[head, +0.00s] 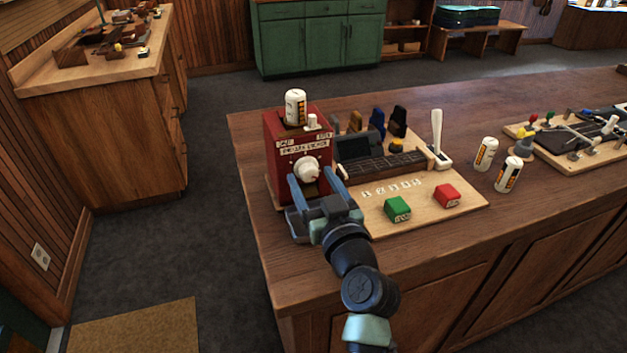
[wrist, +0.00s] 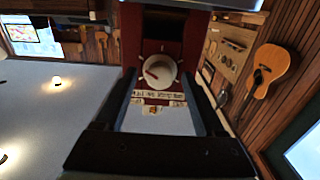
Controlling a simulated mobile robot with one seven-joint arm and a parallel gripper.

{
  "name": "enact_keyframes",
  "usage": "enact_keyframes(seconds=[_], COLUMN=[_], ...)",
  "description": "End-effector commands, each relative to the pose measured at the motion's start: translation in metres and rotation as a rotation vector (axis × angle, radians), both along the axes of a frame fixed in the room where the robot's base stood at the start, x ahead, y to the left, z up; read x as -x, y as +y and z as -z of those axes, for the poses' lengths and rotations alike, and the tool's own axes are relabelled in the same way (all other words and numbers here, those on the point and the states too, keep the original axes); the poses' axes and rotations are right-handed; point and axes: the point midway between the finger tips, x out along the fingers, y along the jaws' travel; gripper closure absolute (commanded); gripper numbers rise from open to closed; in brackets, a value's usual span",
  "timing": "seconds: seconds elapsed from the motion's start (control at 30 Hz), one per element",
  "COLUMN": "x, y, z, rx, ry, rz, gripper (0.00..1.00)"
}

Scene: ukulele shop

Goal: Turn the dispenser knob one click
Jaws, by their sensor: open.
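The dispenser (head: 287,150) is a red box near the left end of the wooden counter, with white label strips on its front. Its round white knob (head: 307,169) sits on the front face. In the wrist view the knob (wrist: 159,71) shows a reddish pointer mark and lies just beyond the fingertips. My gripper (head: 318,186) is open in front of the dispenser, one blue finger on each side of the knob. In the wrist view my gripper (wrist: 162,88) has a gap between its fingers, with the knob centred in it. I cannot tell whether a finger touches the knob.
A white canister (head: 295,107) stands on top of the dispenser. To its right is a board (head: 463,203) with a green block (head: 397,208), a red block (head: 447,195) and an upright white lever (head: 436,135). Two white canisters (head: 485,154) stand farther right on the counter (head: 420,255).

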Motion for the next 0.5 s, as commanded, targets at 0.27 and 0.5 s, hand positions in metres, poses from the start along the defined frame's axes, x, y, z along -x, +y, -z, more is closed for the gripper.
enact_keyframes(seconds=[0.27,0.5], x=[0.0003,0.0004], y=[0.0,0.0], z=[0.0001,0.0001], rx=[0.0,0.0], ry=[0.0,0.0], rz=[0.0,0.0], gripper=[0.72,1.0])
